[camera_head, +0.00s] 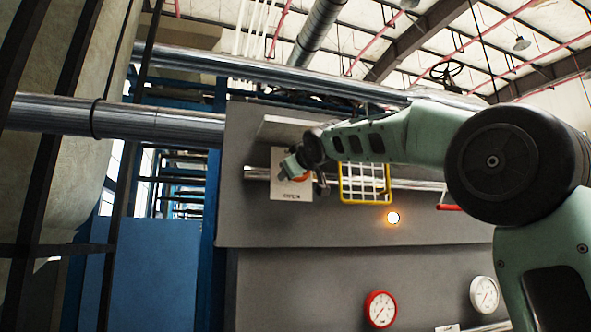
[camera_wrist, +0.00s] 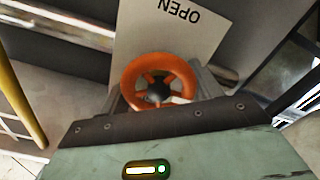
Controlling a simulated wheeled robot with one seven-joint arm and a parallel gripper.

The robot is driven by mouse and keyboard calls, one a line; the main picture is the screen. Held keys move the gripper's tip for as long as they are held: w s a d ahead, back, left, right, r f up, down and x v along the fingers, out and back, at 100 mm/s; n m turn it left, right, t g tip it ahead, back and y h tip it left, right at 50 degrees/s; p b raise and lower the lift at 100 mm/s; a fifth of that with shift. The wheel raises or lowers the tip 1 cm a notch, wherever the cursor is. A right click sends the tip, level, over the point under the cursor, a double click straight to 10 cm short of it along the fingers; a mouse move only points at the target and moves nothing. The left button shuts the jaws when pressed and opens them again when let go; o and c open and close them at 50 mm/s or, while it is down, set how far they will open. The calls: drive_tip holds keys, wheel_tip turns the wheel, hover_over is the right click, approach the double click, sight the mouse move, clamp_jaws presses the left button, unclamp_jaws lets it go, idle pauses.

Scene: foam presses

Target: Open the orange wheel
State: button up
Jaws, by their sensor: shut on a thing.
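The orange wheel (camera_wrist: 160,64) is a small handwheel with spokes and a dark hub. It sits in front of a pale sign (camera_wrist: 205,42) that reads OPEN, upside down in the wrist view. My gripper (camera_wrist: 160,84) is at the wheel, with grey fingers on its left and right sides, shut on it. Their exact contact points are partly hidden by my gripper body. In the head view my gripper (camera_head: 296,172) reaches the sign (camera_head: 291,188), and only a sliver of the orange wheel (camera_head: 302,177) shows.
A yellow wire basket (camera_head: 364,183) hangs on the grey panel right of the wheel. A glowing amber lamp (camera_head: 393,217) is below it. A red-rimmed gauge (camera_head: 380,309) and a white gauge (camera_head: 484,294) sit lower. A metal rail (camera_head: 257,173) runs along the panel behind the sign.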

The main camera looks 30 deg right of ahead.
drive_tip(key=shift+f, duration=0.1)
idle(0.3)
drive_tip(key=o, duration=1)
drive_tip(key=shift+s, duration=0.1)
drive_tip(key=b+v, duration=0.7)
drive_tip(key=v, duration=1)
drive_tip(key=shift+s, duration=0.1)
